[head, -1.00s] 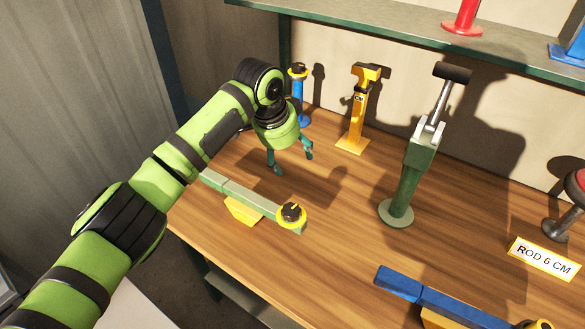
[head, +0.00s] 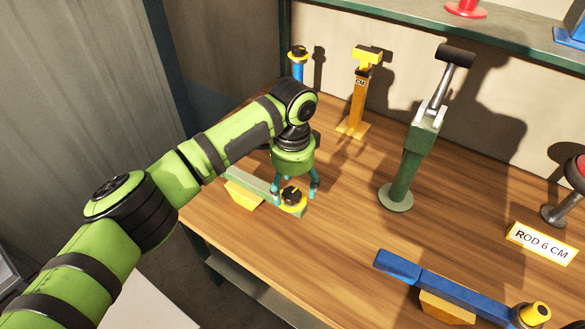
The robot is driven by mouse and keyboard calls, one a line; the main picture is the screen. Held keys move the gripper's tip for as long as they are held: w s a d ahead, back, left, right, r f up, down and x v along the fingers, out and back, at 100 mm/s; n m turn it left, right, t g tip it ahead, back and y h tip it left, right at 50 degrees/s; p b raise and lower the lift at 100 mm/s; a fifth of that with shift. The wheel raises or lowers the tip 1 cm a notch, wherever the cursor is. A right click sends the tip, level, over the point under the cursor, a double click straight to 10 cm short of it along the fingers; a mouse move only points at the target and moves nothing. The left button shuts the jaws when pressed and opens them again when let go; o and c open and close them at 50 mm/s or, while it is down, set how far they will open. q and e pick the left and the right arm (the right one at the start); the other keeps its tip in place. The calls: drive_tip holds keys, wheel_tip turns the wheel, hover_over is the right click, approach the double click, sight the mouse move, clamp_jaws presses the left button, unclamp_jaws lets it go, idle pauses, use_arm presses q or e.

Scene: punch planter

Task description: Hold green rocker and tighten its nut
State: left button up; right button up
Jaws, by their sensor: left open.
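The green rocker (head: 253,182) is a pale green bar on a yellow block (head: 243,196) at the left front of the wooden table. Its nut (head: 291,195), a black knob on a yellow disc, sits at the bar's right end. My left gripper (head: 296,192) points down there, its teal fingers apart on either side of the nut. I cannot tell whether the fingers touch it. The gripper and forearm hide part of the bar. My right gripper is not in view.
A blue rocker (head: 440,296) with a yellow knob lies at the front right. A green lever post (head: 403,175), a yellow post (head: 356,105) and a blue post (head: 298,65) stand behind. A "ROD 6 CM" sign (head: 541,249) is at right. The table's middle is clear.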

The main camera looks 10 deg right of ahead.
use_arm(q)
drive_tip(key=shift+f, duration=1.2)
clamp_jaws()
idle(0.3)
